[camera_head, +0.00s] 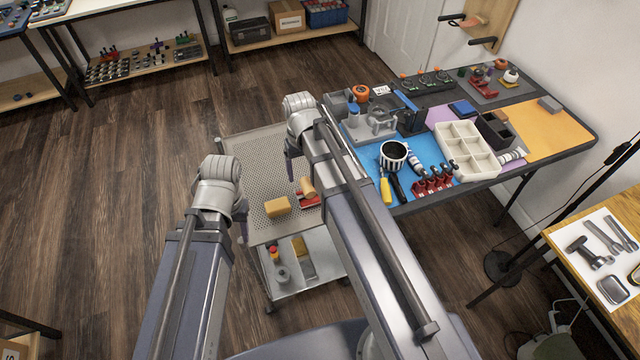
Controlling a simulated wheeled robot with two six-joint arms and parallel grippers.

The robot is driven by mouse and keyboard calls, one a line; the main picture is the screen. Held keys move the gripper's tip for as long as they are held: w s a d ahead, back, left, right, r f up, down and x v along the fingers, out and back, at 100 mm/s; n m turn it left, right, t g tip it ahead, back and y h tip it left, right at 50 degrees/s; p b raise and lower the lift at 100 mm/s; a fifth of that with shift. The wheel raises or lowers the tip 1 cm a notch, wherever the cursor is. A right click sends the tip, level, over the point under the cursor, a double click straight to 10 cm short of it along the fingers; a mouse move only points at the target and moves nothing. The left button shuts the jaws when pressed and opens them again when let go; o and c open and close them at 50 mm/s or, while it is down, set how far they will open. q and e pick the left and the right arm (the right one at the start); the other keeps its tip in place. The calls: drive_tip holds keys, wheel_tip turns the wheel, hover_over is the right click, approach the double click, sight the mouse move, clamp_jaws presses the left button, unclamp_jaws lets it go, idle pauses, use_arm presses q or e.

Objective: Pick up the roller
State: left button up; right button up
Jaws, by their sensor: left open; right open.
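A small tan cylinder (308,187) with a red part (309,200) beside or under it lies on the perforated top of the cart (250,158); it may be the roller, but it is too small to be sure. My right arm partly covers its right side. My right gripper (292,170) is open above the cart top, up and left of the tan cylinder, mostly hidden by its own wrist. My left gripper (242,230) is open at the cart's left edge, also largely hidden by its wrist, left of a yellow block (277,206). Neither gripper visibly touches anything.
The cart's lower shelf (310,289) holds a few small items. The workbench (420,205) at the right carries a striped mug (394,154), a cream compartment tray (467,150) and several tools. The left and far parts of the cart top are clear.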

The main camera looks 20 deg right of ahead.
sight(307, 184)
drive_tip(key=shift+w+d, duration=0.15)
drive_tip(key=shift+d, duration=0.05)
drive_tip(key=shift+a+f+b, duration=0.15)
drive_tip(key=shift+f+b, duration=0.1)
drive_tip(key=shift+b, duration=0.05)
drive_tip(key=f+b, duration=0.5)
drive_tip(key=d+f+b, duration=0.1)
drive_tip(key=f+b, duration=0.1)
drive_tip(key=shift+w+f, duration=0.1)
drive_tip(key=shift+f, duration=0.1)
drive_tip(key=shift+r, duration=0.1)
clamp_jaws()
idle(0.5)
